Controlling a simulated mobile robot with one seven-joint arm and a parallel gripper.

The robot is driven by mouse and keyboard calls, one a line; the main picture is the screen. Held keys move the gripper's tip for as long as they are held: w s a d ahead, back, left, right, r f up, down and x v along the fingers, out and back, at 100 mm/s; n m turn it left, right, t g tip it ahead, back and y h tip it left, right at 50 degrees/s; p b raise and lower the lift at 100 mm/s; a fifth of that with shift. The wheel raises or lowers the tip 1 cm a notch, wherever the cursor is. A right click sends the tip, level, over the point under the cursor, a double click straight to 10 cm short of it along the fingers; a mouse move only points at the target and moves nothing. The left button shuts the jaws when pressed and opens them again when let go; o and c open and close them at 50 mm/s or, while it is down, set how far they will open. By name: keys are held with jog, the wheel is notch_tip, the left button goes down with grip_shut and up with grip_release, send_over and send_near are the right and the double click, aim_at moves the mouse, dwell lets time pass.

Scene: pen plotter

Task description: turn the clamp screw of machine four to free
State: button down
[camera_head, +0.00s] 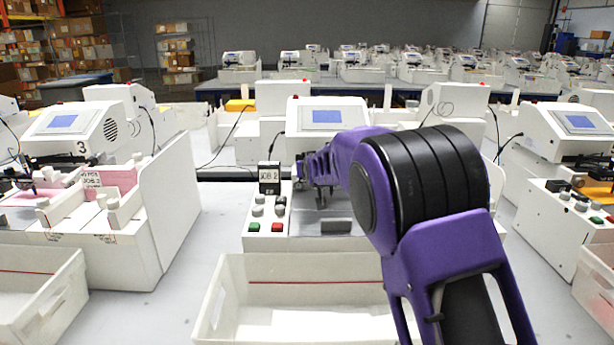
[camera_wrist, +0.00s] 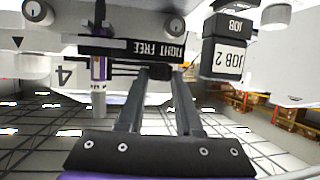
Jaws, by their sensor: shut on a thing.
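Machine four (camera_head: 327,117) stands in the middle of the head view, behind my purple arm. Its number 4 (camera_wrist: 63,75) shows in the wrist view. A label strip reading "FREE" and a partly covered "TIGHT" (camera_wrist: 158,48) lies just above my fingertips there. My gripper (camera_wrist: 159,75) is shut on the small dark clamp screw (camera_wrist: 159,71) just below the strip. The screw is mostly hidden between the fingertips, so I cannot tell which way it points. A purple and white pen (camera_wrist: 100,70) stands left of the fingers. My arm hides the clamp in the head view.
A JOB 2 block (camera_wrist: 227,57) hangs close to the right of my fingers in the wrist view. Knobs and red and green buttons (camera_head: 254,227) sit at the machine's front left. An empty white bin (camera_head: 233,285) stands before it. Machine three (camera_head: 60,125) is to the left.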

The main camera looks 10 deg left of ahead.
jog(key=shift+w+d+n+g+y+b, duration=0.15)
jog(key=shift+d+n+g+y+b, duration=0.25)
jog(key=shift+n+y+b, duration=0.2)
jog(key=shift+r+n+g+y, duration=0.1)
jog(key=shift+n+g+y, duration=0.3)
jog(key=shift+n+y, duration=0.3)
jog(key=shift+n+g+y+p, duration=0.6)
jog(key=shift+n+y+p, duration=0.1)
jog(key=shift+p, duration=0.25)
jog(key=shift+w+n+g+y+p, duration=0.1)
jog(key=shift+n+g+y+p, duration=0.65)
jog(key=shift+n+g, duration=0.3)
jog(key=c, duration=0.6)
grip_release()
jog(key=v, duration=1.7)
jog(key=shift+s, duration=0.3)
